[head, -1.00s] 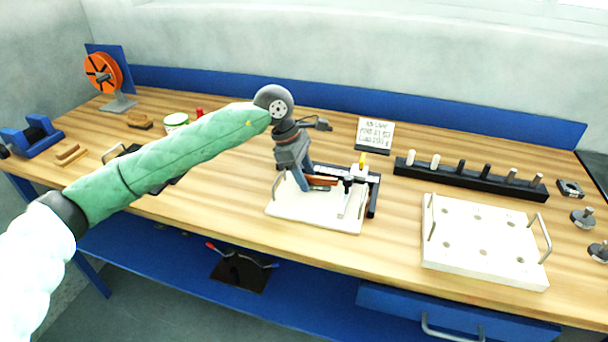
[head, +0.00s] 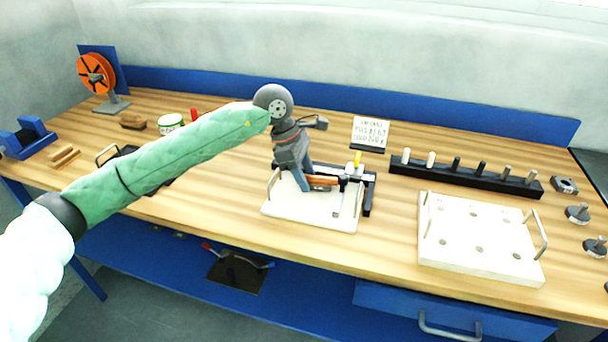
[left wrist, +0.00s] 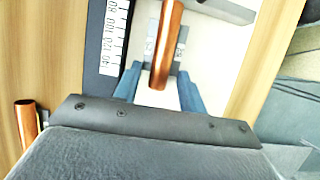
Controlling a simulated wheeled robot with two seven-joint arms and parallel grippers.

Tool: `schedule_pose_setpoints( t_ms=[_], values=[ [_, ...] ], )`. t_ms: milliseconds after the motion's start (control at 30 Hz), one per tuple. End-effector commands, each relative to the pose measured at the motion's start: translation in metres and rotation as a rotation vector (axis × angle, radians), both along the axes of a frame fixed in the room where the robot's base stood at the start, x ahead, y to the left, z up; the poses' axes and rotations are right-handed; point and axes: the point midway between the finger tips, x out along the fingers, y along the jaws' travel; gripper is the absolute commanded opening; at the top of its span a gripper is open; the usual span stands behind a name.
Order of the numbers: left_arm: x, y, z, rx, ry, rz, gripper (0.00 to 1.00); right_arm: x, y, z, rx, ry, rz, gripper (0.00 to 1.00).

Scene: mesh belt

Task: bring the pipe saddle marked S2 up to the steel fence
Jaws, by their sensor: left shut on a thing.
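My left gripper (head: 306,182) is low over a white board (head: 290,208) on the bench. In the left wrist view its blue fingers (left wrist: 160,95) are shut on a small grey pipe saddle (left wrist: 180,52) with white labels, too blurred to read surely. A copper pipe (left wrist: 166,38) runs over the saddle between the fingers; it also shows in the head view (head: 323,181). A steel bar, apparently the fence (left wrist: 226,9), crosses the top of the wrist view, apart from the fingers. The saddle is mostly hidden in the head view. My right gripper is not in view.
A scale (left wrist: 114,38) on a dark rail lies beside the pipe. Another copper piece (left wrist: 27,120) is at lower left there. A black rack of pegs (head: 465,175) and a white plate with handles (head: 480,245) stand to the right. A sign (head: 370,132) stands behind.

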Motion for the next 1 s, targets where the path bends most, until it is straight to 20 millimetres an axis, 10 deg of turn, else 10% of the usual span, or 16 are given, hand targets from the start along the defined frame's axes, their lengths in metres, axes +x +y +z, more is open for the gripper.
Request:
schedule_pose_setpoints(
  t_ms=[567,600,700,1000],
  values=[
    [-0.0023,-0.0065,0.0001,0.0,-0.001,0.0,0.09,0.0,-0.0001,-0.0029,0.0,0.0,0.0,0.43],
    [-0.0023,-0.0065,0.0005,0.0,-0.001,0.0,0.45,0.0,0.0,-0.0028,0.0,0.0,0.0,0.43],
    [-0.0023,-0.0065,0.0004,0.0,0.0,0.0,0.65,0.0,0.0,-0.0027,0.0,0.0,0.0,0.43],
    [-0.0023,-0.0063,-0.0003,0.0,0.0,0.0,0.67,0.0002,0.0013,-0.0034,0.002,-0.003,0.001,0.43]
  ],
)
